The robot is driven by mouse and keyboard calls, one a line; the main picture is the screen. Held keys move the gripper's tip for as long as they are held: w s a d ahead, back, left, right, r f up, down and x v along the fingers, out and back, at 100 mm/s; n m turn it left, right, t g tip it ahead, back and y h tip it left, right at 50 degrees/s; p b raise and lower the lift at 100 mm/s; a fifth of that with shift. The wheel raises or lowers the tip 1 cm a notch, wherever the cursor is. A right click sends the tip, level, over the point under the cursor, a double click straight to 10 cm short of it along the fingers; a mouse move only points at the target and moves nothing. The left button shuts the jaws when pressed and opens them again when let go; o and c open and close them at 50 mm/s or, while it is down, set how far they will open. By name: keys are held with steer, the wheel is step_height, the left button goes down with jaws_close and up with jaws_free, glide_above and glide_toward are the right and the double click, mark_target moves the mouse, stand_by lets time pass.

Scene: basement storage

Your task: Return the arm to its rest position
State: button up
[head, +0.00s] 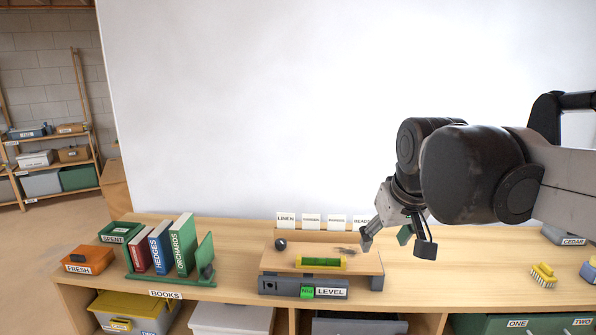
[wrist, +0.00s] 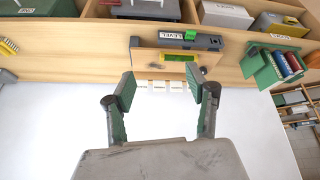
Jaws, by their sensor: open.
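My arm reaches in from the right in the head view. My gripper (head: 396,238) hangs above the right part of the wooden workbench, near the right end of a tilting board (head: 335,251). Its two fingers are apart with nothing between them. In the wrist view my gripper (wrist: 167,90) also shows open and empty, with green pads on both fingers. A yellow-green spirit level (head: 321,262) lies on the board, and a dark ball (head: 280,244) sits at the board's left. The grey base (head: 275,284) below carries a LEVEL label.
A green book rack (head: 170,277) holds several upright books to the left. An orange FRESH bin (head: 88,259) and a green SPENT bin (head: 119,232) stand further left. Small name cards (head: 311,221) stand behind the board. A yellow brush (head: 543,273) lies at the right.

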steer(key=s+d+f+m+t, duration=0.1)
steer(key=s+f, duration=0.4)
steer(key=s, duration=0.2)
steer(key=s+d+f+m, duration=0.1)
steer(key=s+d+f, duration=0.1)
steer(key=s+f, duration=0.3)
steer(key=s, duration=0.3)
steer(key=shift+d+f+t, duration=0.25)
steer(key=shift+f+t, duration=0.1)
steer(key=shift+t, duration=0.05)
